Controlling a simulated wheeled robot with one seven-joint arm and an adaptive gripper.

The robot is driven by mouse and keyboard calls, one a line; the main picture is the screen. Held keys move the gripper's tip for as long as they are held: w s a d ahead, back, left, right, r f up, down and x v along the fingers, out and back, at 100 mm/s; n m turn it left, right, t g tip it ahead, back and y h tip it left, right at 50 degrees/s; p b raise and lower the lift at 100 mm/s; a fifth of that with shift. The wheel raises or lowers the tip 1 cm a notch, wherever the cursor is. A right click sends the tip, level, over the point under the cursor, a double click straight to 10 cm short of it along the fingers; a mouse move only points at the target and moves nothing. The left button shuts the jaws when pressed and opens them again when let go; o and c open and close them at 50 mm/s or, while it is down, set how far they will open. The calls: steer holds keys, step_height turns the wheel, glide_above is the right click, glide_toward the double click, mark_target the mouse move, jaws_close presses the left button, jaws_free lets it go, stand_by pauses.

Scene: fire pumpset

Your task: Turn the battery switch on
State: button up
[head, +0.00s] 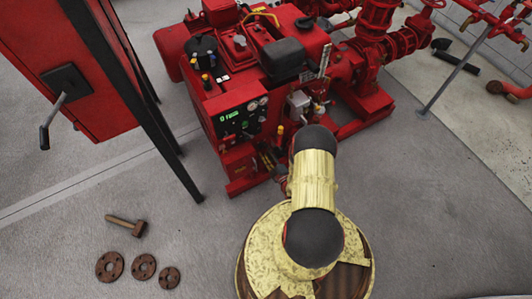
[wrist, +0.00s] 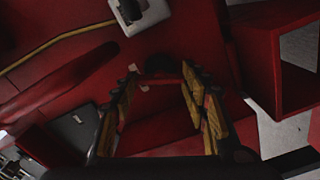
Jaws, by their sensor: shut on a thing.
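The battery switch (wrist: 164,64) shows in the wrist view as a dark round part with a red piece, between the far ends of my fingers. My gripper (wrist: 163,76) has its two yellow and black fingers on either side of it, shut on it. A gap shows between the fingers nearer the camera, with red surface behind. In the head view my gripper (head: 268,159) is at the lower front of the red pumpset (head: 230,165), low beside the control panel (head: 240,118). My arm hides much of that spot, and the switch cannot be made out there.
A red cabinet (head: 75,60) with a crank handle stands at the left on dark legs. A yellow cable (wrist: 65,45) crosses the wrist view.

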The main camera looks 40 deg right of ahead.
steer(key=shift+f+n, duration=0.1)
steer(key=shift+n, duration=2.2)
steer(key=o, duration=1.2)
steer(key=shift+c, duration=0.2)
steer(key=v, duration=1.2)
